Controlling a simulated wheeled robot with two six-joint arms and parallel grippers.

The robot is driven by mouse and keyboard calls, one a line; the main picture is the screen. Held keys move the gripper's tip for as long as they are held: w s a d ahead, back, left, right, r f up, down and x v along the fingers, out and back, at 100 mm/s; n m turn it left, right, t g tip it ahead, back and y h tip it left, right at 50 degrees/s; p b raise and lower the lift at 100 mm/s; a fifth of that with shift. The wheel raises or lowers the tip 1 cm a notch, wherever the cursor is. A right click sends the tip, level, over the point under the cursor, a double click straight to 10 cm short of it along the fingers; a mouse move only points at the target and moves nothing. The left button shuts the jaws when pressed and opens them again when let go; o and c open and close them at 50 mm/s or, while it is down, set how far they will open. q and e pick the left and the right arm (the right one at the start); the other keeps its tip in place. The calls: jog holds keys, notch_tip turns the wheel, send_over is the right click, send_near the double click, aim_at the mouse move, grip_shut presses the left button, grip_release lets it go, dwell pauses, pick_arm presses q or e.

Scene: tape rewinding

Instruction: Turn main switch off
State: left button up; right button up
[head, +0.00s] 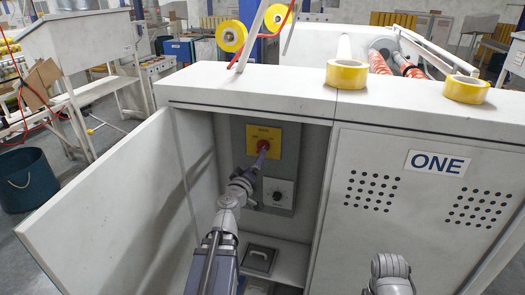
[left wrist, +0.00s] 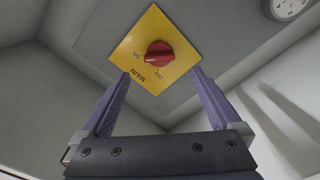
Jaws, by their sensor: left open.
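The main switch is a red knob (left wrist: 158,54) on a yellow plate (left wrist: 151,30) inside the open cabinet; the knob also shows in the head view (head: 263,145). In the left wrist view the plate is tilted and carries the words MAIN, ON and OFF. The knob's ridge lies roughly level there, its left end beside ON. My left gripper (left wrist: 160,73) is open and empty, with its purple fingers on either side of the knob's line. In the head view its fingertips (head: 262,154) overlap the knob; contact cannot be told. My right gripper is not in view.
The cabinet door (head: 105,205) stands open on the left. A black dial on a pale plate (head: 277,194) sits below the switch; a round gauge (left wrist: 288,7) shows at the wrist view's upper right. Yellow tape rolls (head: 347,75) rest on the cabinet top (head: 290,92).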

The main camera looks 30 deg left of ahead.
aim_at(262, 148)
pick_arm(q)
jog(key=x, duration=0.7)
jog(key=shift+w, duration=0.3)
jog(key=c, duration=1.4)
jog(key=shift+o, duration=0.2)
